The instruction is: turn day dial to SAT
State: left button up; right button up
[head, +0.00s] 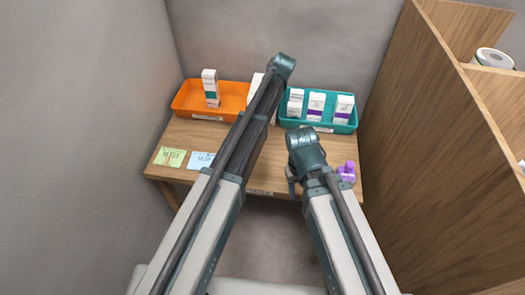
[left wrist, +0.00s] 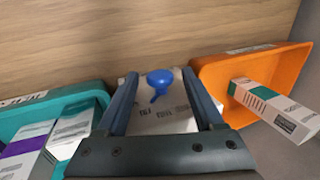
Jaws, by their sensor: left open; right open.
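The day dial is a blue knob with a short pointer (left wrist: 160,80) on a white face (left wrist: 148,118) in the left wrist view. Printed lettering shows below the knob, too small to read surely; SAT cannot be made out. My left gripper (left wrist: 160,73) is open, with one finger on each side of the knob and a gap on both sides. In the head view my left arm covers the dial, leaving only a sliver of a white block (head: 256,82). My right gripper (head: 291,182) is open over the front right of the table, and its fingers show poorly.
An orange tray (head: 183,103) with a white-and-teal box (head: 210,88) stands left. A teal tray (head: 290,120) with several boxes stands right. A purple object (head: 346,171) is beside my right gripper. Green (head: 170,157) and blue (head: 200,160) cards lie front left. A wooden partition (head: 420,130) rises right.

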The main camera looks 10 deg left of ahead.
pick_arm(q)
jog(key=h, duration=0.3)
jog(key=shift+a+r+p, duration=0.1)
jog(key=shift+a+p, duration=0.3)
notch_tip(320, 180, up, 15)
jog(key=p, duration=1.5)
jog(key=s+d+f+m+b, duration=0.1)
jog(key=s+f+b, duration=0.1)
jog(key=s, duration=0.7)
jog(key=s+d+f+m+b, duration=0.1)
jog(key=s+d+f+b, duration=0.1)
jog(key=s, duration=0.8)
jog(key=s+d+f+m+b, duration=0.1)
jog(key=s+f+b, duration=0.2)
jog(key=s, duration=0.7)
jog(key=shift+d+f+y+b, duration=0.15)
jog(key=shift+f+y+b, duration=0.15)
jog(key=shift+b, duration=0.1)
jog(key=shift+o, duration=0.2)
